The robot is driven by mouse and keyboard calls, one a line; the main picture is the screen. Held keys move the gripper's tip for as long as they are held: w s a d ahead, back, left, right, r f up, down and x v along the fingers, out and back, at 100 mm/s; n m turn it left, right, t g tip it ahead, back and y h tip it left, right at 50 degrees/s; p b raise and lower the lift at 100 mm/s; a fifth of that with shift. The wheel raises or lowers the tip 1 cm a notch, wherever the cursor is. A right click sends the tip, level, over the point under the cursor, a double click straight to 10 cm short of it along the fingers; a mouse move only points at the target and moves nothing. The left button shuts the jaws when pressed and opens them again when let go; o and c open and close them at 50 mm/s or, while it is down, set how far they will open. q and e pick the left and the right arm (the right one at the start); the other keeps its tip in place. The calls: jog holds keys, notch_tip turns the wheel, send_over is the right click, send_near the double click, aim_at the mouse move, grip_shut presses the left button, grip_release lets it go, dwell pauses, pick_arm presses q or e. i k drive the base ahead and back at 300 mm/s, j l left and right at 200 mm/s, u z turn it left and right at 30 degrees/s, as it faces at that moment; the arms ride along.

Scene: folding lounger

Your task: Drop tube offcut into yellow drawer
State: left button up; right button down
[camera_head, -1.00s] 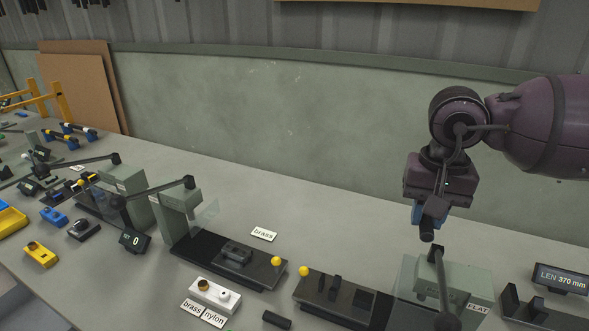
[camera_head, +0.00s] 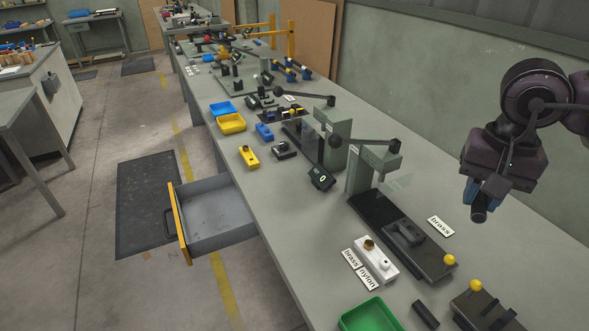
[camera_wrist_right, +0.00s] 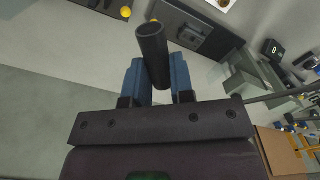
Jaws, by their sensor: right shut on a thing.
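My right gripper (camera_head: 486,196) is shut on a short dark tube offcut (camera_head: 479,213) and holds it above the right part of the bench. In the right wrist view the tube offcut (camera_wrist_right: 152,50) sticks out between the blue fingertips of the gripper (camera_wrist_right: 157,80), its open end toward the camera. The yellow drawer (camera_head: 179,222) with a yellow front is pulled open from the bench on the left. Its grey inside shows empty. My right gripper is far to the right of the drawer. My left gripper is not in view.
The grey bench (camera_head: 300,245) holds several presses with long levers. A green tray (camera_head: 371,318), a white block (camera_head: 376,260), another dark short piece (camera_head: 425,314) and a yellow bin (camera_head: 232,123) stand on it. The floor beside the drawer is clear around a dark mat (camera_head: 147,200).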

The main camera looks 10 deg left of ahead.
aim_at(230, 216)
jog(key=j+u, duration=0.15)
jog(key=u, duration=0.9)
jog(key=i+j, duration=0.2)
jog(key=j, duration=0.2)
jog(key=i+j, duration=0.2)
jog(key=j, duration=0.25)
jog(key=i+j, duration=0.2)
jog(key=j, duration=0.2)
